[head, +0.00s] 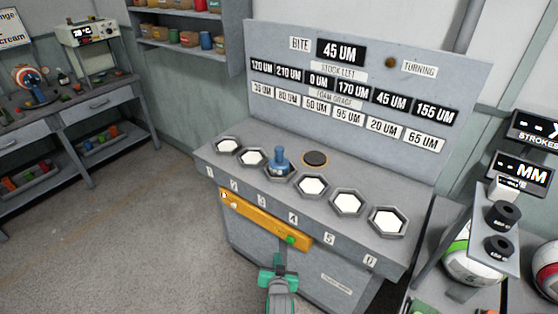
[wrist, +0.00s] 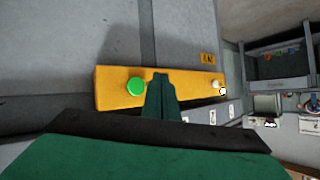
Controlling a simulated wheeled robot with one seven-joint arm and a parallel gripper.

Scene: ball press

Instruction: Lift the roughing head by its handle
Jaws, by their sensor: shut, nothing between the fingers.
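A blue head with an upright knob-like handle (head: 279,157), which looks like the roughing head, stands in one hexagonal socket in the console's row. I cannot make it out in the wrist view. My green gripper (head: 279,272) is low in front of the console, below and apart from the blue head. In the wrist view my gripper's fingers (wrist: 160,82) are together with nothing between them, in front of the yellow panel (wrist: 115,80) with its green button (wrist: 136,87).
The console (head: 225,160) has several white-lit hexagonal sockets and a dark round disc (head: 315,158) behind the row. The yellow panel (head: 262,218) is on its front face. A rack with balls (head: 470,262) stands at the right. Open floor (head: 130,235) lies to the left.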

